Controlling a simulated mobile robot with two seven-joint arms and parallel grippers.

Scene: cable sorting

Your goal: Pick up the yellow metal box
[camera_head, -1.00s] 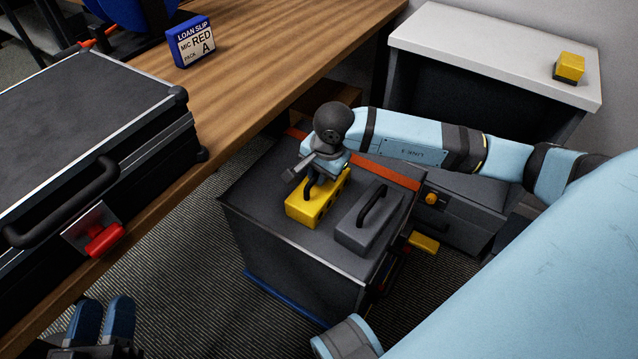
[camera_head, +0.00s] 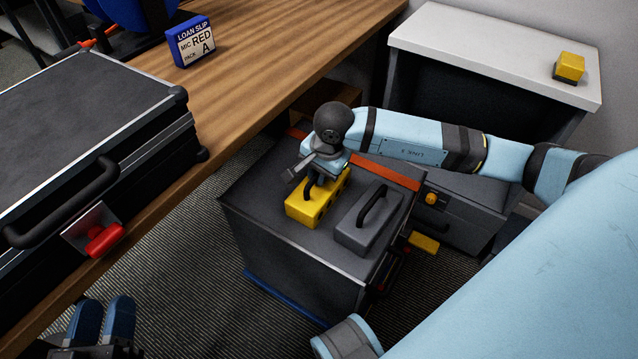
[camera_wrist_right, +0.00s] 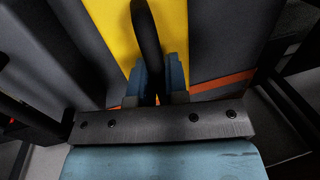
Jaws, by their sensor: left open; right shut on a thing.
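The yellow metal box (camera_head: 308,211) with a dark handle sits on top of a dark cabinet (camera_head: 270,235) in the head view. My right gripper (camera_head: 316,176) is over it, shut on its handle. In the right wrist view, the blue fingers of the right gripper (camera_wrist_right: 159,80) pinch the black handle (camera_wrist_right: 146,35) above the box's yellow top (camera_wrist_right: 112,35). Whether the box is lifted off the cabinet cannot be told. My left gripper (camera_head: 102,315) is open and empty at the lower left of the head view.
A grey box with a black handle (camera_head: 366,232) stands right beside the yellow box. A wooden desk (camera_head: 265,65) holds a black case (camera_head: 75,105) and a blue loan slip sign reading RED A (camera_head: 191,42). A white-topped table (camera_head: 480,45) bears a small yellow block (camera_head: 569,67).

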